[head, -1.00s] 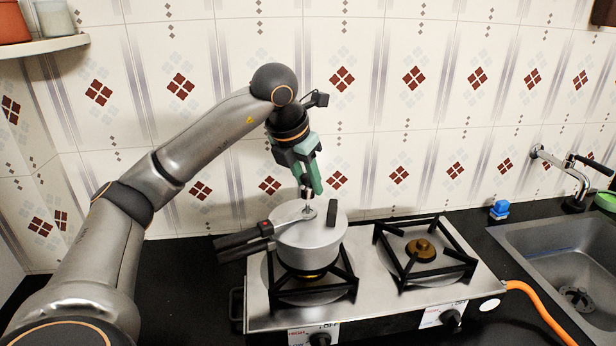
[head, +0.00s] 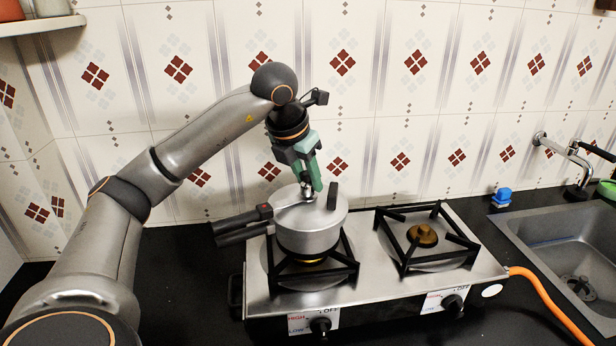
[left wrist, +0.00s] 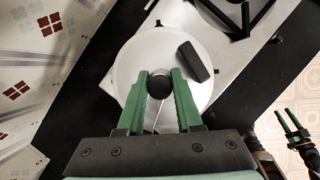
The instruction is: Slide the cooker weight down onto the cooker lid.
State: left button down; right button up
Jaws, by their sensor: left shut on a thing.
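The cooker weight (left wrist: 158,85) is a small dark, round-topped piece between the green fingers of my left gripper (left wrist: 160,77). In the head view my left gripper (head: 312,187) points down, tilted, just over the middle of the lid and is shut on the weight. The weight's shiny lower part shows just below the fingers, at the lid's centre; I cannot tell how far down it sits. The cooker lid (head: 290,215) is silver with a black grip, on the pressure cooker (head: 310,240). My right gripper (left wrist: 291,124) shows at the right edge of the left wrist view, open and empty.
The cooker stands on the left burner of a two-burner stove (head: 380,289); its long black handles (head: 240,226) point left. The right burner (head: 423,235) is empty. A sink (head: 560,250) and a blue item (head: 502,197) are at the right. The tiled wall is close behind.

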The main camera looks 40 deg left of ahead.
pick_arm(q)
jog(key=shift+f, duration=0.35)
jog(key=c, duration=0.5)
grip_release()
jog(key=p+v, duration=0.2)
jog(key=v, duration=1)
jog(key=shift+r, duration=0.3)
jog(key=shift+s, duration=0.1)
